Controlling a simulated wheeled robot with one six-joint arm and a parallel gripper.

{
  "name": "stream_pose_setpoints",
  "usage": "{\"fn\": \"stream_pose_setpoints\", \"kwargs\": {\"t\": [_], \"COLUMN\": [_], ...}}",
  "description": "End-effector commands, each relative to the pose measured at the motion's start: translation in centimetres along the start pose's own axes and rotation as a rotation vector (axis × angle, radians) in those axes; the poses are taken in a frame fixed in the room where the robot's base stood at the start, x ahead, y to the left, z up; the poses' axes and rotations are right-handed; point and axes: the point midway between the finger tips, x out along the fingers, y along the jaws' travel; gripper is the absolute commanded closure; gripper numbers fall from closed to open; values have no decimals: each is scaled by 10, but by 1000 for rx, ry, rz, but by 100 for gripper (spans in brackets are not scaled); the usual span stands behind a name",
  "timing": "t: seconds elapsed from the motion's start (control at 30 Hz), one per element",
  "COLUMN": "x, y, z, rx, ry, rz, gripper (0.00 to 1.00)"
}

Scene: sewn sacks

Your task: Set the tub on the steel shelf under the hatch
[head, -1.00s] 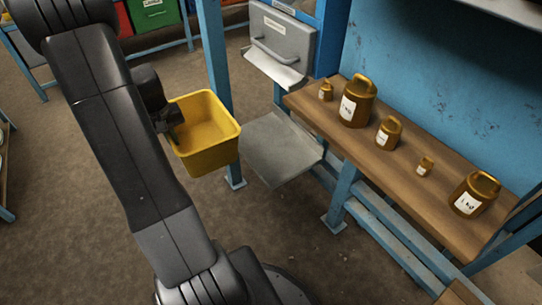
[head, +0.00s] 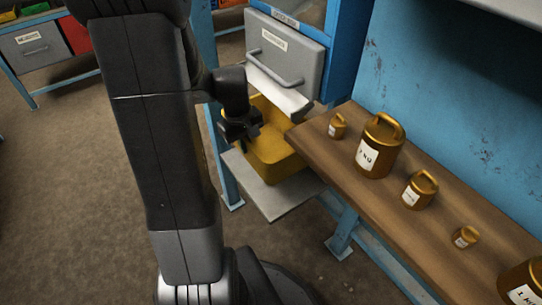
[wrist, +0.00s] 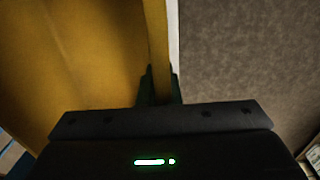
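The yellow tub (head: 272,160) is over the steel shelf (head: 279,201), beneath the grey hatch (head: 284,50) and its lip. It looks upright. I cannot tell whether its base touches the shelf. My gripper (head: 243,128) is at the tub's left side, at the rim. In the wrist view, the fingers (wrist: 161,88) are shut on the tub wall (wrist: 157,40). The hatch lip hides part of the tub's far right rim, and my gripper covers part of its left side.
A wooden bench (head: 385,200) stands to the right with several brass weights, such as the large one (head: 380,147). A blue post (head: 227,180) stands left of the shelf. Open floor (head: 75,190) lies to the left.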

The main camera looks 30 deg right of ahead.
Motion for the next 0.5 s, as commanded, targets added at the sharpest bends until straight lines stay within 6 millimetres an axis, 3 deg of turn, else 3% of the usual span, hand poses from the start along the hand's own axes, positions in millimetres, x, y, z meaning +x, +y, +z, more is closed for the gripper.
{"fn": "stream_pose_setpoints", "kwargs": {"t": [0.1,0.33,0.5], "x": [8,52,65], "y": [0,-4,-4], "z": [2,2,2], "rx": [-1,-1,-1], "ry": [-2,-2,0], "rz": [-1,-1,1], "gripper": [100,100,100]}}
